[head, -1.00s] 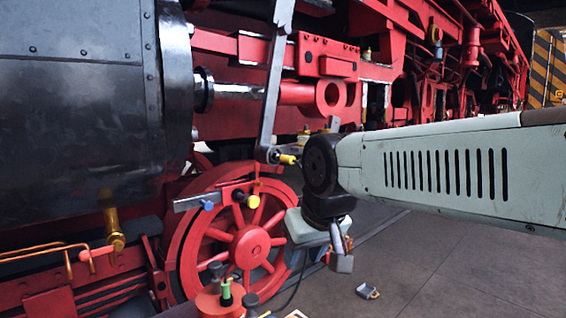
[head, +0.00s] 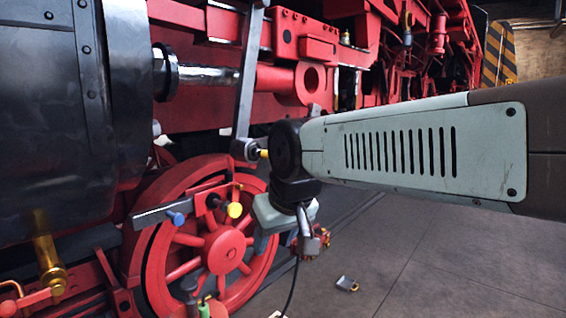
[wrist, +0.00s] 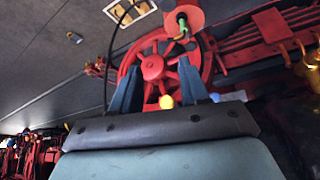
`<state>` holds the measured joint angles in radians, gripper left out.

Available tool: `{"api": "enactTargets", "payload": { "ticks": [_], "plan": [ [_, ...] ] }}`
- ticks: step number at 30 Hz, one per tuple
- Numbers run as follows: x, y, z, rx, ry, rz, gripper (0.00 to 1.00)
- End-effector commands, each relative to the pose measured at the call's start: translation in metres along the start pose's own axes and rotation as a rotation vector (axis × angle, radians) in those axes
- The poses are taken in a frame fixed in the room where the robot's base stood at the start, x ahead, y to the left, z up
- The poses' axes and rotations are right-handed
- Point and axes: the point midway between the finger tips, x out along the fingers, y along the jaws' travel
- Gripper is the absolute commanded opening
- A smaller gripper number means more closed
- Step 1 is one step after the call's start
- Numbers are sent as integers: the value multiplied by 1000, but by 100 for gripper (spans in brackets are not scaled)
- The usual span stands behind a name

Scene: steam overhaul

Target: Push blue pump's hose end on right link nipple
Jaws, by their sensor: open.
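My gripper (head: 268,243) is open and empty, hanging at the end of my arm in front of the red wheel. In the wrist view its two dark blue fingers (wrist: 160,82) stand apart, with the wheel beyond. A blue knob-like end (head: 177,218) and a yellow one (head: 234,209) sit on a bar in front of the wheel, left of my gripper; I cannot tell whether they are hose ends. They also show in the wrist view as blue (wrist: 232,96) and yellow (wrist: 166,101). A yellow-tipped nipple (head: 263,154) is at the link's foot, partly hidden by my wrist. I cannot identify the blue pump.
The red spoked wheel (head: 222,252) and dark cylinder (head: 60,110) fill the left. A green-topped object (head: 207,307) stands low in front. A thin black cable (head: 291,288) hangs below my gripper.

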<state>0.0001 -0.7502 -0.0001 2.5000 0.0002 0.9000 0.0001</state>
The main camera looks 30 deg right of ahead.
Motion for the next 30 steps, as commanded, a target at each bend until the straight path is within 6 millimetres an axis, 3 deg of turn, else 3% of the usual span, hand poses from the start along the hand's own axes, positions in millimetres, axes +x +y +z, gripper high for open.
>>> {"api": "enactTargets", "payload": {
  "ticks": [5,8,14,18,23,26,30],
  "plan": [
    [5,-5,-4,93,-33,-41,55],
    [13,-15,-12,257,-88,-110,55],
    [32,-27,-51,747,-232,-320,55],
    [43,-24,-92,1104,-320,-479,55],
    [55,1,-146,1505,-401,-677,55],
    [62,29,-182,1747,-438,-814,55],
    [73,87,-226,2062,-466,-1028,55]
  ]
}}
